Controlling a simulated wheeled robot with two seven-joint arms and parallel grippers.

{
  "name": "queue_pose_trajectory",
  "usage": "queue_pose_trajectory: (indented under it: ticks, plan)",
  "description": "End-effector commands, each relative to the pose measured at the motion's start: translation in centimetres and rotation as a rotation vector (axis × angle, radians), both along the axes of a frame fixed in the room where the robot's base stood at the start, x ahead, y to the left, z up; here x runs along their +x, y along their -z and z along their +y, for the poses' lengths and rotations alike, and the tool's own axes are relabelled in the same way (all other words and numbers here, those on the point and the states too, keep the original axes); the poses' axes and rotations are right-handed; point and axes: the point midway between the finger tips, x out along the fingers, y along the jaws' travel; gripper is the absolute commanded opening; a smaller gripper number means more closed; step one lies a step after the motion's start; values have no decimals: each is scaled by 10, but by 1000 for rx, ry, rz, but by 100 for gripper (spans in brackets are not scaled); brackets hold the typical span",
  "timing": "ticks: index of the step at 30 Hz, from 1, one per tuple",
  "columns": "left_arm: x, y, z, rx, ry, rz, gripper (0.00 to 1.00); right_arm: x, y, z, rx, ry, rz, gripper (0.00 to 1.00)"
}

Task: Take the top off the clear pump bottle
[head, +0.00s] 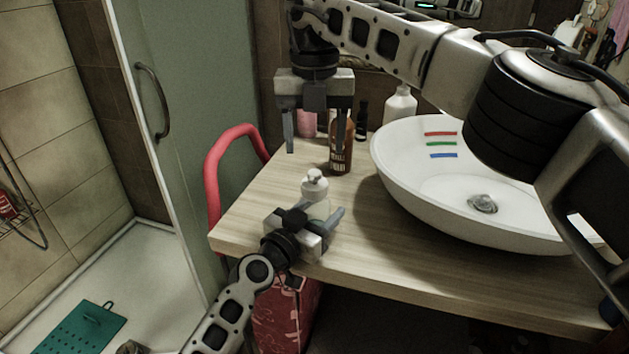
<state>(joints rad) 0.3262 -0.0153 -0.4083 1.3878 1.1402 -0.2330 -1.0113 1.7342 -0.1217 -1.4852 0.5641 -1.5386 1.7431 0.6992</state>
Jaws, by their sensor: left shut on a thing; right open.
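The clear pump bottle (318,208) stands upright near the left front part of the wooden counter. Its white pump top (314,185) is on it, with the nozzle head uppermost. My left gripper (320,212) comes from the front and is shut on the bottle's body, hiding most of the lower bottle. My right gripper (315,152) points down from above, its two fingers spread wide. It is open and empty, above and behind the pump top in the picture and apart from it.
A brown bottle (342,160), a dark bottle (362,121), a pink item (306,123) and a white bottle (400,105) stand at the back. The white basin (400,178) fills the counter's right. A red curved rail (213,170) rises beside the left edge.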

Motion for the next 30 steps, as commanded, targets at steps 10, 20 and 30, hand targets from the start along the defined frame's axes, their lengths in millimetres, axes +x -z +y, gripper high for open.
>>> queue_pose_trajectory:
  ticks: [10,20,30]
  plan:
    - [0,1,0,1,0,1,0,0,0,0,0,747,-1,62]
    - [0,1,0,1,0,1,0,0,0,0,1,1534,-2,62]
    - [0,1,0,1,0,1,0,0,3,0,-1,1875,0,62]
